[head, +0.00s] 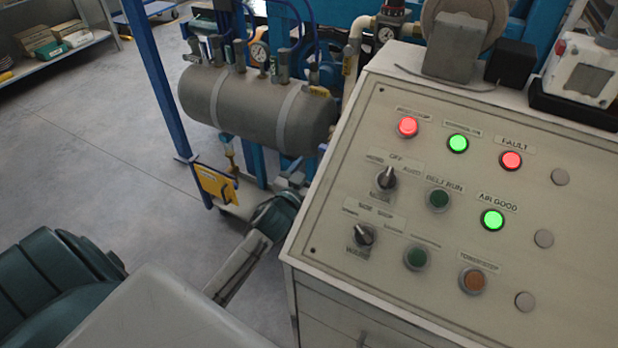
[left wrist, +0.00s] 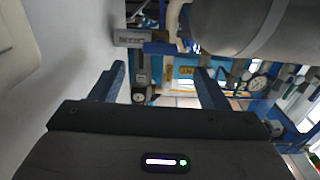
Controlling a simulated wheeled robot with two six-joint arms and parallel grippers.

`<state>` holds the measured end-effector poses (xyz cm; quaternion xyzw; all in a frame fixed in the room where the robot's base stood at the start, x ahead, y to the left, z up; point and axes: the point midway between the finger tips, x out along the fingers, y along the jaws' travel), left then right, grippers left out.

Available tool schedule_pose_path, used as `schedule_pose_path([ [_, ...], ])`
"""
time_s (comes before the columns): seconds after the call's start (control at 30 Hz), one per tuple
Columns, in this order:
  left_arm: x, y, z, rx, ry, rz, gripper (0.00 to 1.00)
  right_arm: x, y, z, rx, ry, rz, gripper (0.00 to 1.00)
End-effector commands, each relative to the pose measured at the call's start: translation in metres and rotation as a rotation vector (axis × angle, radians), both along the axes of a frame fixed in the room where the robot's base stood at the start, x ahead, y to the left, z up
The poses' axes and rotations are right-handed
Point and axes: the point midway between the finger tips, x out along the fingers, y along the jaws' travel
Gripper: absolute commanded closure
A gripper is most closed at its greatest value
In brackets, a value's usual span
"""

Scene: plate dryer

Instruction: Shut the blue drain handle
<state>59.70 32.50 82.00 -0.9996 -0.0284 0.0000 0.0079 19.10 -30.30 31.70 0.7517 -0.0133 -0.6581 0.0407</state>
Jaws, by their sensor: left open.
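The grey air tank (head: 250,108) lies behind and left of the control panel in the head view. A small fitting with a bluish top (head: 227,140) hangs under its left part; it may be the drain handle, but it is too small to tell whether it is open or shut. My left gripper (head: 297,181) is low at the right end of the tank, beside the panel cabinet, and apart from that fitting. In the left wrist view its two blue fingers (left wrist: 160,84) are spread with nothing held between them. The tank (left wrist: 240,25) fills the upper right there. My right gripper is not seen.
The control panel (head: 345,225) with lit lamps and knobs stands close right of my left arm. A yellow tag (head: 215,184) hangs near a blue post (head: 160,80). Gauges (left wrist: 258,83) and pipes crowd the tank. Open floor (head: 80,170) lies left.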

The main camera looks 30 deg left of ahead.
Motion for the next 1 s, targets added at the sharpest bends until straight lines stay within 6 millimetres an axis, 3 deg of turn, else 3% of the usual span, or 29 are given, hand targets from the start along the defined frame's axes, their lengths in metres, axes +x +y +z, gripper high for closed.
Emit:
schedule_pose_path([
  [0.23,-0.019,-0.001,-0.001,0.000,0.001,0.000,0.31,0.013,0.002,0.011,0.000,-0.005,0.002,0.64],
  [0.8,-0.020,-0.001,-0.001,0.000,0.003,0.001,0.31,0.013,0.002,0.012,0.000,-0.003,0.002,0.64],
  [0.87,-0.020,0.000,-0.008,0.001,0.018,0.004,0.31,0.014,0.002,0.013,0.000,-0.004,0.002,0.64],
  [0.93,-0.021,0.003,-0.028,0.004,0.059,0.013,0.31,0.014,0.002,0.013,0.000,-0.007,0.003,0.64],
  [1.0,-0.025,0.007,-0.062,0.006,0.133,0.026,0.31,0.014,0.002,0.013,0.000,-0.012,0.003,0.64],
])
